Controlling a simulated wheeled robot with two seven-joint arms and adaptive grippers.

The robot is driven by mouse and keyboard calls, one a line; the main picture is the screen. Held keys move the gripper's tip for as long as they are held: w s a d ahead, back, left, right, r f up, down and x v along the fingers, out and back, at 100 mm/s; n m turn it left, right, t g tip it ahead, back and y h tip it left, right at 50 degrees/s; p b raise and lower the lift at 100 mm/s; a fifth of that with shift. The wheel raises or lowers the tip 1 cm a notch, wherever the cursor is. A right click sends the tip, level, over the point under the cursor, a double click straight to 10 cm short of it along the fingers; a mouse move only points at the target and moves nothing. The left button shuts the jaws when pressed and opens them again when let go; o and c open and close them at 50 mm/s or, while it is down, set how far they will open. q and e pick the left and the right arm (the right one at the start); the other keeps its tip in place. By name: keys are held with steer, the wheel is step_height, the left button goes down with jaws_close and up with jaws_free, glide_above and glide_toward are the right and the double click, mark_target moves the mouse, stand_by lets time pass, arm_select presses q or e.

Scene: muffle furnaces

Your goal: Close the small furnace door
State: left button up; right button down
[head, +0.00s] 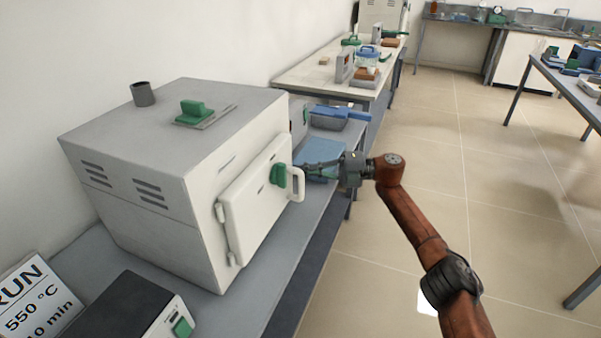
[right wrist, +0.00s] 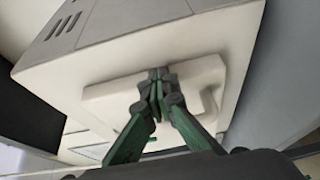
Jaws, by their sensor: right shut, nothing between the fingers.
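The small furnace (head: 165,150) is a grey-white box on the bench at the left. Its door (head: 255,205) sits flat against the front face, with hinges on the left edge and a white handle (head: 297,184) on the right. The door also shows in the right wrist view (right wrist: 110,105). My right gripper (head: 300,165) is shut and empty, its fingertips near the door's handle side; in the right wrist view the shut fingertips (right wrist: 158,78) are in front of the door. I cannot tell whether they touch it. My left gripper is not in view.
A green-handled item (head: 195,112) lies on the furnace top. A black box (head: 128,308) and a RUN sign (head: 35,295) stand in front at left. Blue trays (head: 318,155) lie behind the door. The floor at right is open.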

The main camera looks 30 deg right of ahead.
steer(key=shift+w+a+r, duration=0.15)
steer(key=shift+w+a, duration=0.05)
steer(key=shift+a, duration=0.2)
steer(key=shift+d, duration=0.1)
steer(key=v, duration=1.2)
steer(key=shift+s+d+f, duration=0.15)
steer(key=shift+d+f, duration=0.1)
